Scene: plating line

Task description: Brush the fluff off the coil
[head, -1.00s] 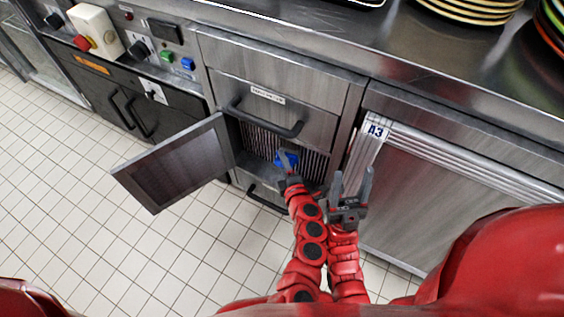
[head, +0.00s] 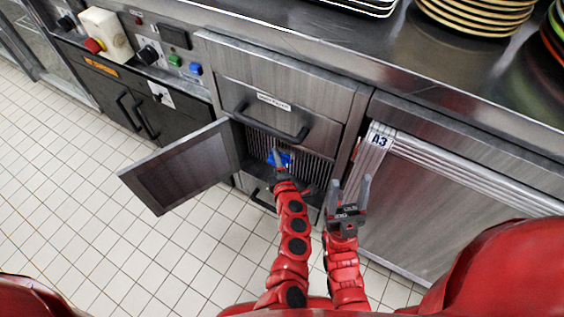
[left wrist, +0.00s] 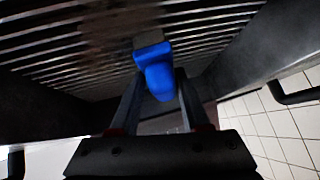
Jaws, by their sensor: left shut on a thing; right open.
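The coil (head: 314,168) is a bank of thin metal fins in an opening under the drawer; it fills the top of the left wrist view (left wrist: 90,50). A brownish patch shows on the fins at upper left in that view. My left gripper (head: 280,168) is at the opening, shut on the blue handle (head: 284,158) of a brush. The blue handle also shows between the fingers in the left wrist view (left wrist: 157,75), its front end against or very close to the fins. My right gripper (head: 350,192) is open and empty, right of the opening.
A hinged grille door (head: 180,165) stands open to the left of the coil. A drawer handle (head: 270,125) juts out above the opening. A closed cabinet marked A3 (head: 450,200) is at right. Plates (head: 480,12) stand on the counter.

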